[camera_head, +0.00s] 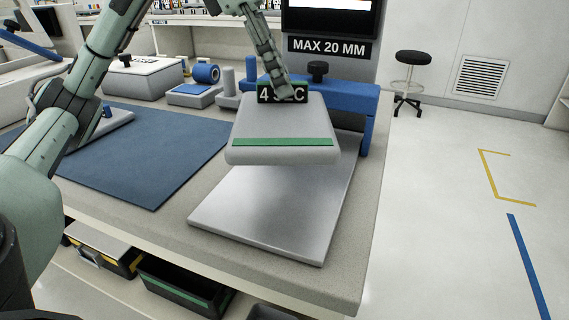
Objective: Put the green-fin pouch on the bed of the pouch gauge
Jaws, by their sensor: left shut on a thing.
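The green-fin pouch (282,120) is a thick, light grey slab with a green strip across its near edge. My left gripper (282,90) reaches down from above and is shut at the far edge of the pouch. The pouch looks about level and covers the rear of the bed in this view. The bed of the pouch gauge (268,215) is a flat, shiny metal plate, bare in its front part. The pouch seems to hang just above it, though its far underside is hidden. The gauge has a blue frame (362,105) behind. My right gripper is not in view.
A blue mat (145,160) lies left of the bed. A blue roll (206,73) and grey fixtures stand behind it. A "4 SEC" sign (266,94) is partly hidden by my gripper. Bins (180,285) sit below the bench edge. A stool (411,60) stands on the floor right.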

